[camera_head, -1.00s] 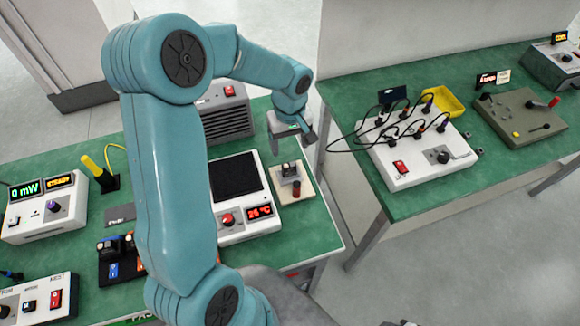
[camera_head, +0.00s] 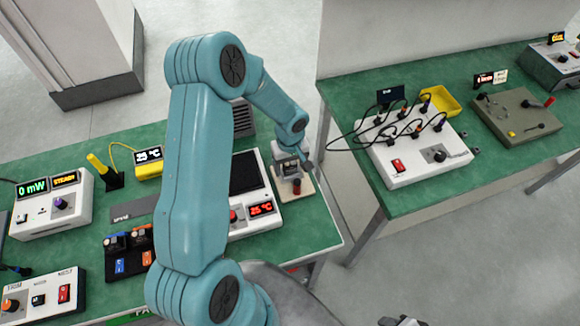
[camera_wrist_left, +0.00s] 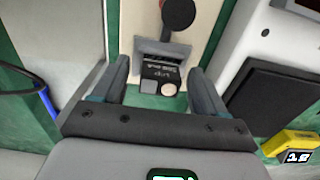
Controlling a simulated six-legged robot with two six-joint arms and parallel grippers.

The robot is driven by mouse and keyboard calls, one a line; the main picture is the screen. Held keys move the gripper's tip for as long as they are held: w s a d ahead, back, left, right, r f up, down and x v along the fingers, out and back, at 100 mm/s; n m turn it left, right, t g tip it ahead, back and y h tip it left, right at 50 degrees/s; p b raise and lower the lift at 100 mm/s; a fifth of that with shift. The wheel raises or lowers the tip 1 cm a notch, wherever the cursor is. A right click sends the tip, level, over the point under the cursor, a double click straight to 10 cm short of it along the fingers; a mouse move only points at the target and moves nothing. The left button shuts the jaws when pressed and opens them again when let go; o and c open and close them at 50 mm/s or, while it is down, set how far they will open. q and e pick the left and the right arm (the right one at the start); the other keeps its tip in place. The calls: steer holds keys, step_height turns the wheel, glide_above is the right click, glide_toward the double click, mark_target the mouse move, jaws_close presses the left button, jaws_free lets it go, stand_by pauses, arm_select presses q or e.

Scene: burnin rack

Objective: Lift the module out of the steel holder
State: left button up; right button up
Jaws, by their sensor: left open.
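The steel holder (camera_wrist_left: 158,47) stands on a pale base plate at the right end of the left bench. In the left wrist view, the dark module (camera_wrist_left: 162,71) with white markings sits at the holder, a grey and a pale round part at its near end. My left gripper (camera_wrist_left: 160,82) is open, with one finger on each side of the module and a visible gap to it. In the head view, the left gripper (camera_head: 292,163) is low over the holder and partly hides it and the module.
The second bench (camera_head: 410,202) with a cabled white box (camera_head: 404,173) lies to the right, across a gap.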

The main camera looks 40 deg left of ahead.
arm_select(q)
steer(key=c, duration=1.1)
steer(key=shift+o, duration=0.2)
